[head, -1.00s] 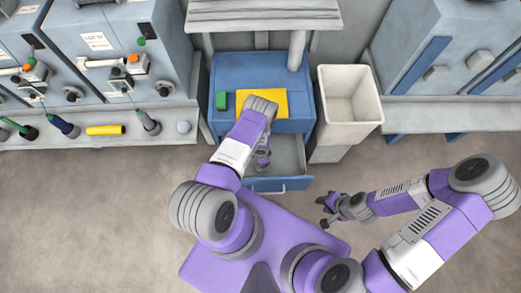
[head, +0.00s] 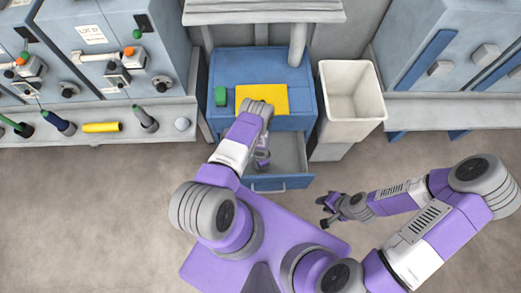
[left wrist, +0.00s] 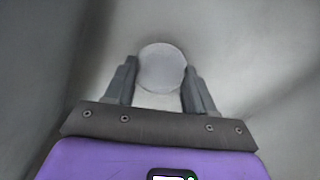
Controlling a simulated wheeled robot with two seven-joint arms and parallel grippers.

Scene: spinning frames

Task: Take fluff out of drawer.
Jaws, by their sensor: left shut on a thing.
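The blue cabinet's drawer (head: 291,153) is pulled open below the cabinet top, and its grey inside shows in the head view. My left gripper (head: 262,163) points down into the left part of the drawer. In the left wrist view, my left gripper (left wrist: 160,85) is shut on a pale round piece of fluff (left wrist: 162,66), which sits between the two fingers against grey surfaces. The fluff is hidden by my arm in the head view. My right gripper (head: 326,211) is empty and open, in front of the drawer to the right, above the floor.
A white bin (head: 350,126) stands close to the right of the drawer. Floor in front is clear.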

